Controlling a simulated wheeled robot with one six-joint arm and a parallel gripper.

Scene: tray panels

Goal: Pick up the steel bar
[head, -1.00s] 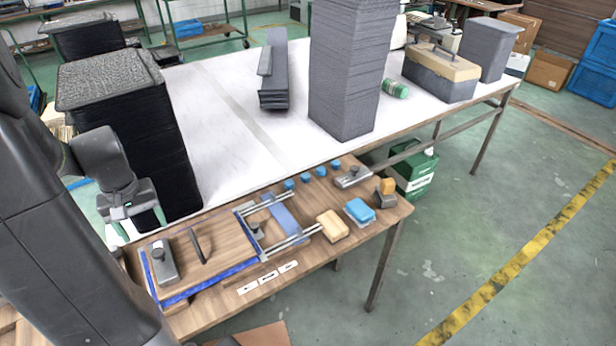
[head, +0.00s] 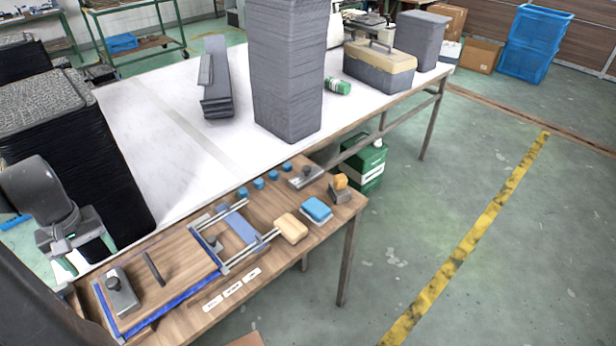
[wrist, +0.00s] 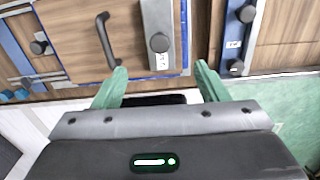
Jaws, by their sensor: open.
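The steel bar (head: 122,293) is a grey metal block with a dark round knob. It lies on a wooden panel (head: 185,262) at the left end of the workbench. The wrist view shows the bar (wrist: 157,20) at the top, its knob end toward me and its far end cut off. My gripper (head: 88,256) is open and empty, left of and behind the bar in the head view. In the wrist view, the green fingertips of my gripper (wrist: 161,70) are spread to either side of the bar's line, apart from it.
A dark handle (head: 153,268) stands on the panel beside the bar. A tall black stack (head: 100,150) stands close behind my gripper. A sliding rail frame (head: 238,232), a tan block (head: 291,228) and a blue block (head: 316,209) lie farther right. Another knobbed piece (wrist: 237,40) shows right in the wrist view.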

